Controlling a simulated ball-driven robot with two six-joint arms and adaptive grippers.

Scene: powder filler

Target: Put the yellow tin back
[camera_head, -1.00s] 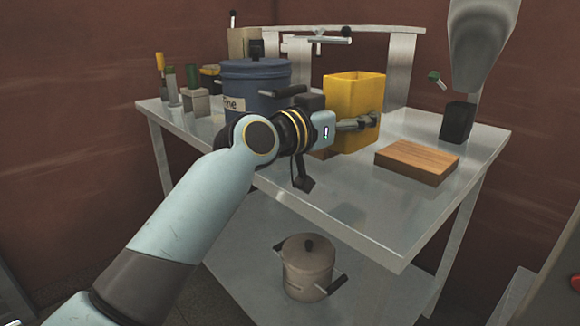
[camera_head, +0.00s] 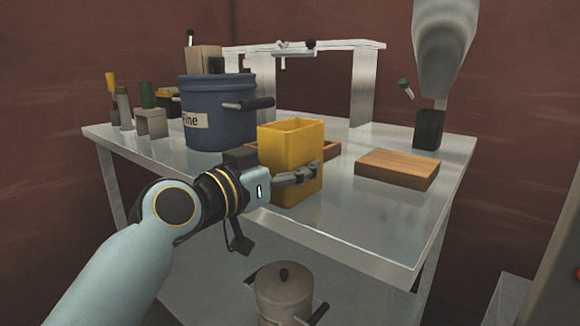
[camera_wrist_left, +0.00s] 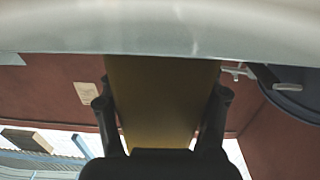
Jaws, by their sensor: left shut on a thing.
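The yellow tin (camera_head: 280,150) is an open-topped, upright box near the front edge of the metal table in the head view. My left gripper (camera_head: 308,172) is shut on the tin, with its fingers across the tin's lower right part. In the left wrist view the tin (camera_wrist_left: 160,100) fills the space between the two dark fingers (camera_wrist_left: 163,115). I cannot tell whether the tin's base touches the table. My right gripper is not in view.
A blue pot labelled "Fine" (camera_head: 215,115) stands behind and left of the tin. A wooden block (camera_head: 398,168) lies to the right, and a wooden tray (camera_head: 327,150) shows partly behind the tin. A lidded pot (camera_head: 283,295) sits on the lower shelf.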

